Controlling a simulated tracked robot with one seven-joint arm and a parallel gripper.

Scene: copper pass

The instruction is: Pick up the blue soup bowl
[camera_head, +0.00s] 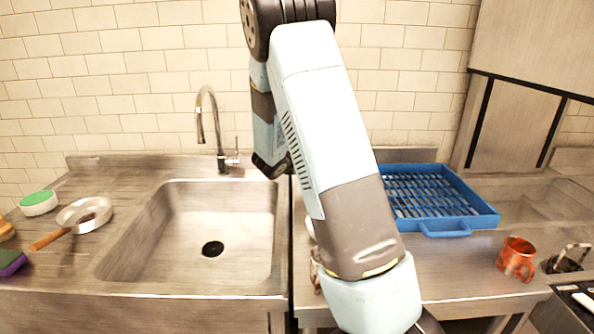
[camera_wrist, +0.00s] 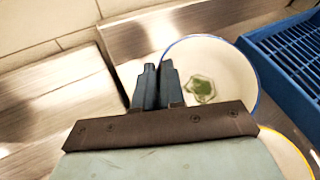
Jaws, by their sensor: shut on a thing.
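The blue soup bowl (camera_wrist: 228,62) shows in the wrist view as a pale bowl with a blue rim and a green smear of residue inside. My gripper (camera_wrist: 158,70) is shut on the left side of its rim, with the two dark fingers close together. Whether the bowl touches the surface below cannot be told. In the head view my arm hides the gripper and most of the area around it.
A yellow-rimmed bowl (camera_wrist: 294,142) sits close by at the lower right of the wrist view. A blue dish rack (camera_head: 480,218) stands right of my arm, with a copper mug (camera_head: 516,259) before it. The sink (camera_head: 235,205) at left is empty.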

